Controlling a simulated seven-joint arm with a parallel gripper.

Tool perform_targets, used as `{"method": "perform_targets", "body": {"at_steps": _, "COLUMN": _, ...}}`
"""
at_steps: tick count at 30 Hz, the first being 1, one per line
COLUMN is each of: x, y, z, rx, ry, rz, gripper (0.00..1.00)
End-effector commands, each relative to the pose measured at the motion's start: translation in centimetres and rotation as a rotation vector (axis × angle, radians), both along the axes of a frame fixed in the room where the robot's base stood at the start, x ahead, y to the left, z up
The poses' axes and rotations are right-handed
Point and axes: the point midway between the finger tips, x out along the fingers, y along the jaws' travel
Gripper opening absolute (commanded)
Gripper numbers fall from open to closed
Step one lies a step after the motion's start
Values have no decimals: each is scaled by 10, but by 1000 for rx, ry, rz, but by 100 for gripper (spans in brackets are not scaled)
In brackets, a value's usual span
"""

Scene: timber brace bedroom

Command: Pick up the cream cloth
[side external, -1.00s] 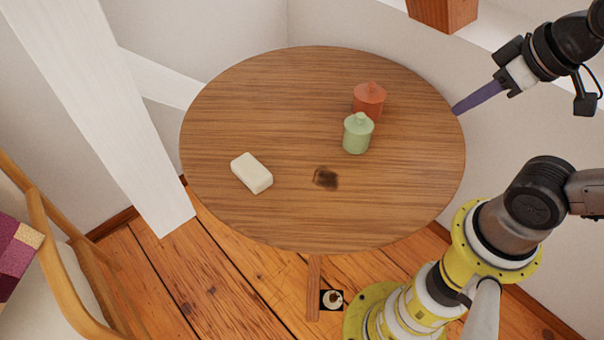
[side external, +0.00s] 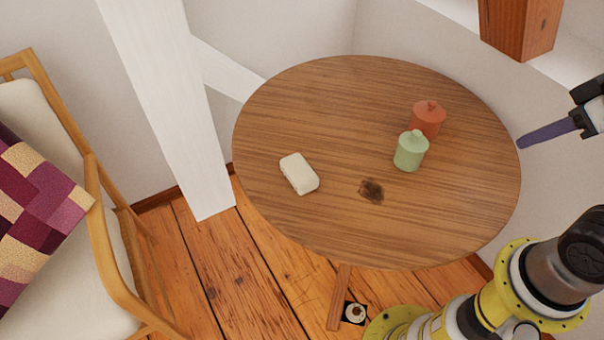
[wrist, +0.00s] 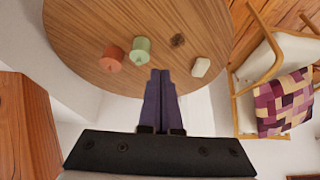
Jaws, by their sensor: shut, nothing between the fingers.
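The cream cloth (side external: 299,173) looks like a small, thick, rounded block lying flat on the left part of the round wooden table (side external: 310,100). In the wrist view the cream cloth (wrist: 201,67) lies near the table edge, to the right of my fingertips. My gripper (side external: 521,143) has long purple fingers and is at the table's right edge in the side view, well away from the cloth. In the wrist view my gripper (wrist: 160,73) has its fingers together with nothing between them. The cloth is fully visible and apart from everything else on the table.
A green lidded jar (side external: 410,152) and an orange lidded jar (side external: 428,118) stand between my gripper and the cloth in the side view. A dark patch (side external: 371,190) marks the tabletop. A white post (side external: 165,100) and a cushioned chair (side external: 95,190) stand left. The left tabletop is mostly clear.

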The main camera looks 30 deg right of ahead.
Motion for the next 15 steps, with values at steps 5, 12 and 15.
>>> {"method": "perform_targets", "body": {"at_steps": 5, "x": 0, "y": 0, "z": 0, "rx": 0, "ry": 0, "rz": 0, "gripper": 0}}
{"method": "perform_targets", "body": {"at_steps": 12, "x": 0, "y": 0, "z": 0, "rx": 0, "ry": 0, "rz": 0, "gripper": 0}}
{"method": "perform_targets", "body": {"at_steps": 15, "x": 0, "y": 0, "z": 0, "rx": 0, "ry": 0, "rz": 0, "gripper": 14}}
